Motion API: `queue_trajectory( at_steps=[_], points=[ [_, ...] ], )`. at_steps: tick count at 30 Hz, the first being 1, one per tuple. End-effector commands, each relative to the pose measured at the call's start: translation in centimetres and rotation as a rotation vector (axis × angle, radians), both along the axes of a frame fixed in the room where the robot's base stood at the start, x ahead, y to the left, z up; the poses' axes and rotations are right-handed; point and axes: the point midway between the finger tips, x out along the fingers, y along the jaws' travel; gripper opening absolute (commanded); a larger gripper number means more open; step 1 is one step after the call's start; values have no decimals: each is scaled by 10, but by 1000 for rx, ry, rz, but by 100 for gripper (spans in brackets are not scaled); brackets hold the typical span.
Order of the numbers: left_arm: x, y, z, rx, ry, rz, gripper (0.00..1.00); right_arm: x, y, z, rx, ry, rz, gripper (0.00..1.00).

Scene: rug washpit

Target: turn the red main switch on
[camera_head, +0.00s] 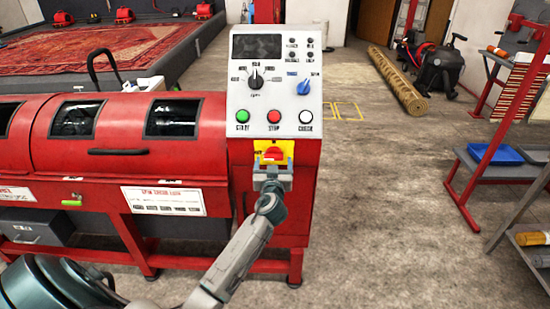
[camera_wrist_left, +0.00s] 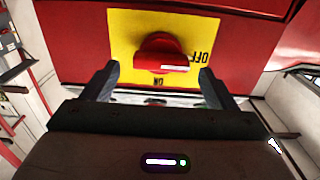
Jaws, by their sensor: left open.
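The red main switch (camera_head: 273,153) is a knob on a yellow plate (camera_head: 261,146) on the front of the red machine, below the control panel. The left wrist view shows the red knob (camera_wrist_left: 160,52) close up, its bar lying roughly across the picture. On the yellow plate (camera_wrist_left: 125,30), upside-down "OFF" stands right of the knob and "ON" below it. My left gripper (camera_head: 273,164) is open in front of the plate. In the left wrist view its fingers (camera_wrist_left: 160,82) stand apart on both sides of the knob's lower edge; contact cannot be told. My right gripper is out of view.
The white control panel (camera_head: 270,75) above carries a black dial, a blue knob and green, red and white buttons. The red drum housing (camera_head: 140,140) is at left. A shelf rack (camera_head: 490,175) stands at right; the floor (camera_head: 400,240) between is clear.

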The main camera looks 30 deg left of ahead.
Motion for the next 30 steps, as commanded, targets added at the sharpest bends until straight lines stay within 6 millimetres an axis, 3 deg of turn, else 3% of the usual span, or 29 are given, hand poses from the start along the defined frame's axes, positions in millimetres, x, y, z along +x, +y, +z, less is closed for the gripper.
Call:
queue_trajectory(
  at_steps=[6,15,22,30],
  points=[
    [18,10,0,0,0,0,80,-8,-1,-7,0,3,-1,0],
    [19,11,-1,-1,1,0,80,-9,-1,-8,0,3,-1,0],
    [19,11,-1,-1,1,0,37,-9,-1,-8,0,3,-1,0],
    [19,11,-1,15,10,0,35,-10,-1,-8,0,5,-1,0]
  ],
)
